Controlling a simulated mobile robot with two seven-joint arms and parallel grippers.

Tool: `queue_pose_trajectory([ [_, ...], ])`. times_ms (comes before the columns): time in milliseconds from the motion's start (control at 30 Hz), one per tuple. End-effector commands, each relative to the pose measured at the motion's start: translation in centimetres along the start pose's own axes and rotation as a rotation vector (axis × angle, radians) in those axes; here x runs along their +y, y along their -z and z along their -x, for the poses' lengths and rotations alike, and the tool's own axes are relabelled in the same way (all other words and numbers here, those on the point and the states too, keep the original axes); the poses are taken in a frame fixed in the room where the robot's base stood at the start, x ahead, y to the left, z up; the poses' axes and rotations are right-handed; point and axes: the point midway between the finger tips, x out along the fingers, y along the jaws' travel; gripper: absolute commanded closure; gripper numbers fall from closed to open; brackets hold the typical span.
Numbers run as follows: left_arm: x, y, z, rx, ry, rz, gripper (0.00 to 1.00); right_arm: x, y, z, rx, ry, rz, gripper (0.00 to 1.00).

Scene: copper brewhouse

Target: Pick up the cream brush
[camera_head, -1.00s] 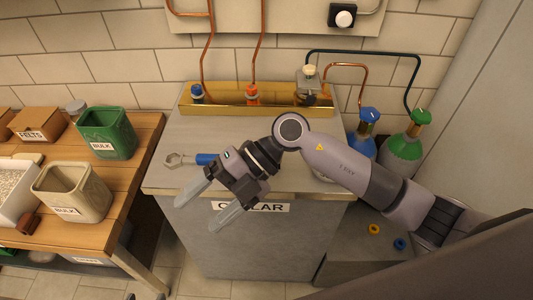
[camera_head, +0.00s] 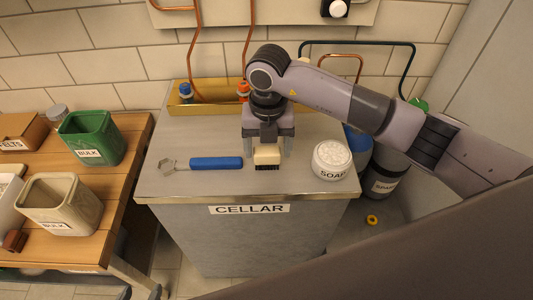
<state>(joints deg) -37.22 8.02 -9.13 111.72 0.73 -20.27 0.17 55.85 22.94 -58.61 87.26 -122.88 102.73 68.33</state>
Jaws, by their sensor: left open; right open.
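The cream brush (camera_head: 267,154) lies on the grey cellar cabinet top (camera_head: 210,187), near its middle. It has a cream block and dark bristles at its front lower side. My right gripper (camera_head: 268,148) points down over the brush, open, with one finger to each side of it. I cannot tell whether the fingers touch it. The back of the brush is hidden behind the gripper. My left gripper is not in view.
A blue-handled wrench-like tool (camera_head: 215,163) lies left of the brush. A round white soap tub (camera_head: 332,160) stands to the right. A brass trough (camera_head: 213,107) with valves runs behind. A wooden table (camera_head: 95,240) with bins stands at left.

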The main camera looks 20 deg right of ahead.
Motion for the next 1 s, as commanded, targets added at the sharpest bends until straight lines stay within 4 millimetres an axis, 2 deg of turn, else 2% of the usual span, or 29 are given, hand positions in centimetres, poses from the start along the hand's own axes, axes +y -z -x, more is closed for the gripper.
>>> queue_pose_trajectory([
  [200,0.0,0.3,0.3,-0.001,0.0,0.0,0.39,0.2,0.2,-3.1,0.003,0.0,-0.001,0.23],
  [500,0.0,0.3,0.3,-0.001,0.0,0.001,0.39,0.2,0.1,-3.6,0.001,-0.002,0.002,0.23],
  [533,0.0,0.3,0.3,-0.001,0.0,0.001,0.39,0.2,0.1,-3.6,0.001,-0.002,0.002,0.3],
  [633,0.0,0.3,0.3,-0.001,0.0,0.001,0.39,0.2,0.1,-3.6,0.001,-0.002,0.001,0.62],
  [1000,0.0,0.3,0.3,-0.001,0.0,0.001,0.39,0.2,0.1,-3.3,-0.001,-0.003,0.001,0.64],
])
